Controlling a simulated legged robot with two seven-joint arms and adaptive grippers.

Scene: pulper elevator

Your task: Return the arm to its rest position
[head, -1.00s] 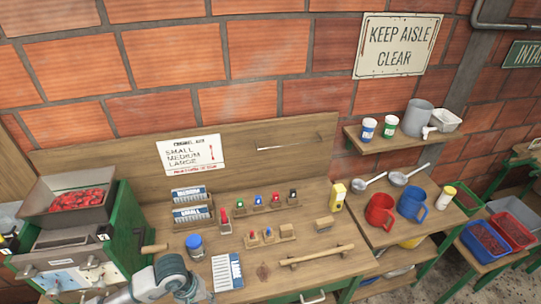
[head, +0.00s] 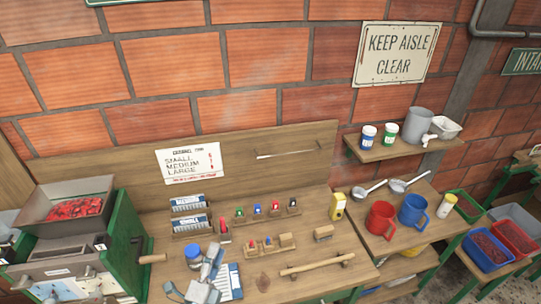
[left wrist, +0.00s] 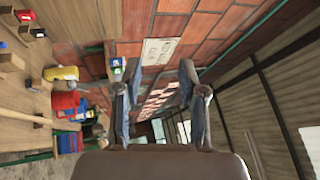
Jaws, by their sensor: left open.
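My left gripper (head: 195,275) shows at the bottom of the head view, in front of the wooden workbench (head: 265,283), partly covering a blue-and-white card (head: 230,282). In the left wrist view its two fingers (left wrist: 158,75) stand apart with nothing between them. That view is turned sideways and looks past the bench to the brick wall and a window side. I cannot tell the exact height of the gripper above the bench. My right gripper is in neither view.
The green machine with a hopper of red cherries (head: 75,208) stands left of the gripper, its wooden-handled crank (head: 152,259) close by. A blue-lidded jar (head: 193,256) is right behind the gripper. Red (head: 380,219) and blue (head: 412,211) mugs stand at the right.

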